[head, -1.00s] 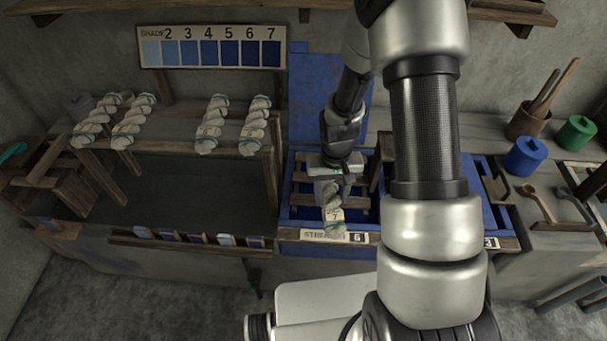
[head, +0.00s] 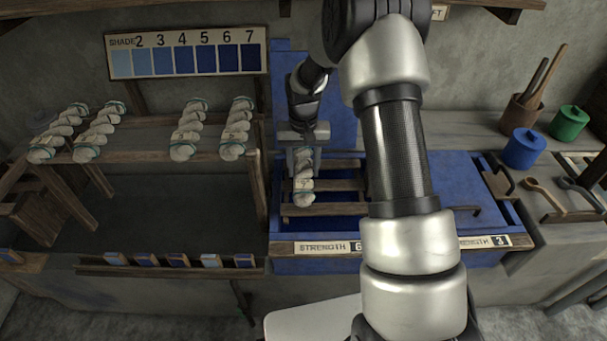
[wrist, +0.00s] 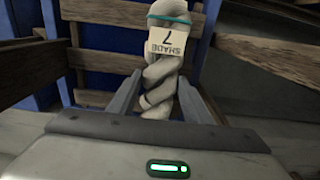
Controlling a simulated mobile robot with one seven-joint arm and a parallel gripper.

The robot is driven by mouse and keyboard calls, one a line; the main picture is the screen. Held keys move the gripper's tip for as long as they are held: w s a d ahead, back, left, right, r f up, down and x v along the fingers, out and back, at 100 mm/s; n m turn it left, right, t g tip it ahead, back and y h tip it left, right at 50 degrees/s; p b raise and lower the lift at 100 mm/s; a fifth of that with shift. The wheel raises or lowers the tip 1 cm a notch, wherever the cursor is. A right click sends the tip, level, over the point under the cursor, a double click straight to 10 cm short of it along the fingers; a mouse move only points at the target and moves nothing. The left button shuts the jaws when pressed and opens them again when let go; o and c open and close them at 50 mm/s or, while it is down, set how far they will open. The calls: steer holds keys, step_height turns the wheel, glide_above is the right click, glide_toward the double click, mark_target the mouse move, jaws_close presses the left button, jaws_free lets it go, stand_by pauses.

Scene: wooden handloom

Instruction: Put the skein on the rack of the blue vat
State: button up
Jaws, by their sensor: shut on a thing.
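The skein (head: 303,186) is a twisted off-white hank with a teal tie. In the wrist view the skein (wrist: 160,75) carries a tag reading "SHADE 7". My gripper (head: 304,158) is shut on it, one finger on each side. The open blue vat (head: 278,222) is below, labelled "STRENGTH" with a partly hidden number. Its wooden rack (head: 335,185) of slats spans the opening. In the head view the skein overlaps the rack's left part; whether it touches the slats I cannot tell.
Several skeins (head: 188,130) lie on the wooden stand at left. A shade chart (head: 188,52) is on the wall. A second vat with a closed blue lid (head: 455,185), labelled "STRENGTH 3", is right. Blue (head: 524,150) and green (head: 568,124) jars stand farther right.

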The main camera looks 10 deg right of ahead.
steer(key=shift+f, duration=1.25)
steer(key=shift+f, duration=0.2)
steer(key=o, duration=1.2)
steer(key=shift+c, duration=0.2)
steer(key=shift+r, duration=0.1)
